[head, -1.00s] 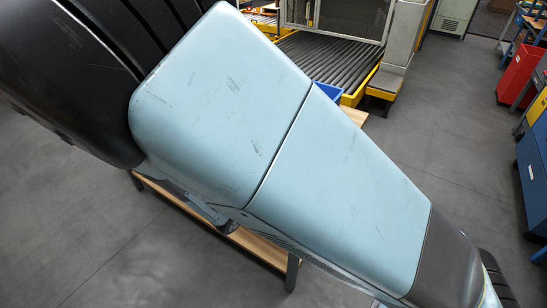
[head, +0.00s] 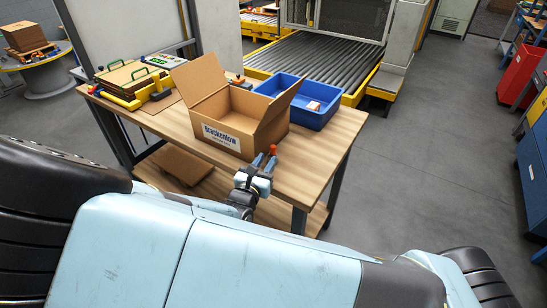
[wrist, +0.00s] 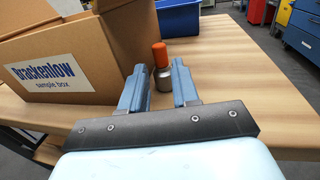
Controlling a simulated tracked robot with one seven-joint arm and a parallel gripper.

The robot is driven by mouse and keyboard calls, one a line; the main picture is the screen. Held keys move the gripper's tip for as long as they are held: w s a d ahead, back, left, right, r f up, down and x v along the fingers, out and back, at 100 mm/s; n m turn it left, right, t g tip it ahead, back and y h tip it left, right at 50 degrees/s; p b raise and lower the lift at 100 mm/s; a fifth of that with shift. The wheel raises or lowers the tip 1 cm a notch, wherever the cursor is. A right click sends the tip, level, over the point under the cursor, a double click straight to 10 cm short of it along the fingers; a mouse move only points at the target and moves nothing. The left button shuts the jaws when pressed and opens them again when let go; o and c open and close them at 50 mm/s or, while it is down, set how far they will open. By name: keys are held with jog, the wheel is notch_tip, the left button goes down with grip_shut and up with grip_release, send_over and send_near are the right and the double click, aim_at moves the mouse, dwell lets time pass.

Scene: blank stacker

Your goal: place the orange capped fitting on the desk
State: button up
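The fitting (wrist: 159,54), with an orange cap on a grey metal body, stands upright on the wooden desk (wrist: 225,60) in the wrist view. In the head view its orange cap (head: 273,149) shows just past my gripper (head: 264,162), near the desk's front edge. My gripper (wrist: 159,74) is open, with one blue finger to each side of the fitting in the wrist view. A gap shows between the left finger and the fitting. The right finger overlaps the edge of its body, so I cannot tell whether they touch.
An open cardboard box (head: 222,137) labelled "Brackenlow sample box" stands left of the fitting. A blue bin (head: 318,119) with a small item in it is behind. A yellow-and-black fixture (head: 128,100) sits at the desk's left end. The desk's right part is clear.

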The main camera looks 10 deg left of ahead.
aim_at(272, 153)
jog(key=shift+w+d+f, duration=0.1)
jog(key=shift+w+d, duration=0.1)
jog(key=shift+w, duration=0.8)
jog(key=shift+w+d+f, duration=0.1)
jog(key=shift+w+d, duration=0.15)
jog(key=shift+w, duration=0.75)
jog(key=shift+w+d, duration=0.2)
jog(key=shift+w, duration=0.8)
grip_shut()
